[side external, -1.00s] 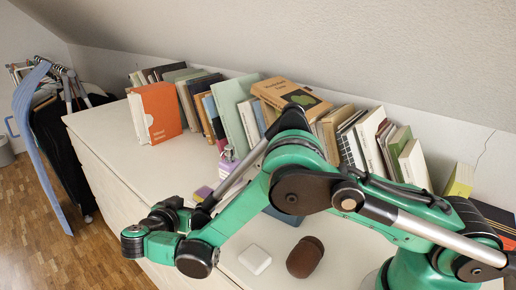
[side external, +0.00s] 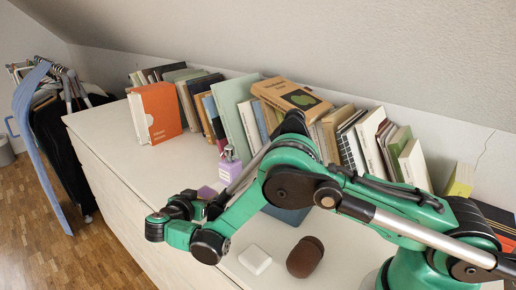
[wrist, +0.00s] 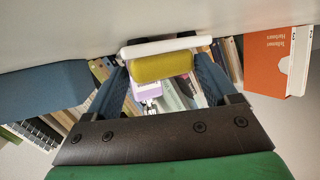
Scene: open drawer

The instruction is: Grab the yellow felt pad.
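In the wrist view the yellow felt pad (wrist: 160,67) is a rounded block, seen between the ends of my two dark blue fingers. A pale bar (wrist: 166,46) runs along its upper side. My gripper (wrist: 158,68) is open, its fingers wide apart on either side of the pad. I cannot tell whether either finger touches it. The yellow pad is hidden there behind my arm.
A white dresser top (side external: 160,172) carries a row of books at the back. A lilac bottle (side external: 230,167), a white square block (side external: 255,259) and a brown rounded thing (side external: 305,258) stand on it. An orange book (side external: 157,112) stands at the left.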

